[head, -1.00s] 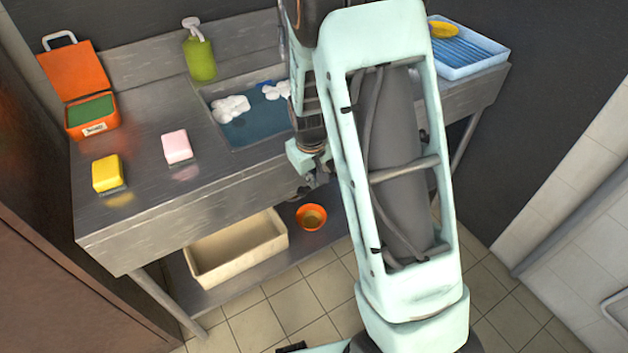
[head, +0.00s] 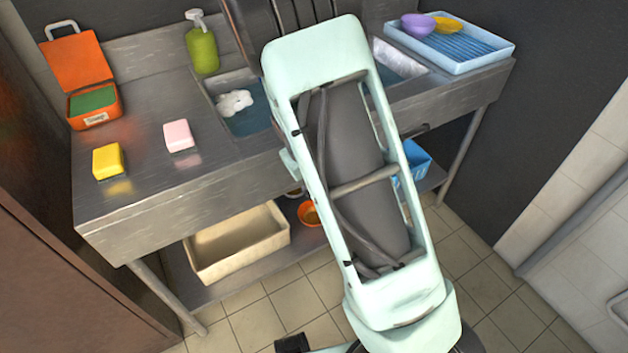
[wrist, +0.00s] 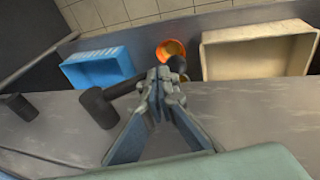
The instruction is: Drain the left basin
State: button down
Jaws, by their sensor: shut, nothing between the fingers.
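The left basin (head: 250,120) holds blue water with white foam (head: 235,102) on it; my arm hides its right part. In the wrist view my gripper (wrist: 165,88) is shut and empty, in front of the steel sink unit. A dark cylindrical knob (wrist: 97,107) on a dark bar is just left of the fingers; the bar passes behind them. Another dark cylinder (wrist: 17,106) is farther left. Whether the fingers touch the bar I cannot tell. My arm hides the gripper in the head view.
On the counter are a yellow sponge (head: 108,161), pink sponge (head: 179,136), orange box (head: 95,105), green bottle (head: 202,52) and blue tray (head: 478,62) with bowls. Below are a beige bin (head: 238,252), orange bowl (head: 309,213) and blue bin (head: 418,160).

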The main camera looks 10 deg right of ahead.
jog(key=shift+s+b+x, duration=0.1)
jog(key=shift+b+x, duration=0.4)
jog(key=shift+x, duration=0.2)
jog(key=shift+s+b+x, duration=0.15)
jog(key=shift+b+x, duration=0.35)
jog(key=shift+x, duration=0.25)
jog(key=shift+w+d+f+b, duration=0.1)
jog(key=shift+d+f+b, duration=0.3)
jog(key=shift+f+b, duration=0.1)
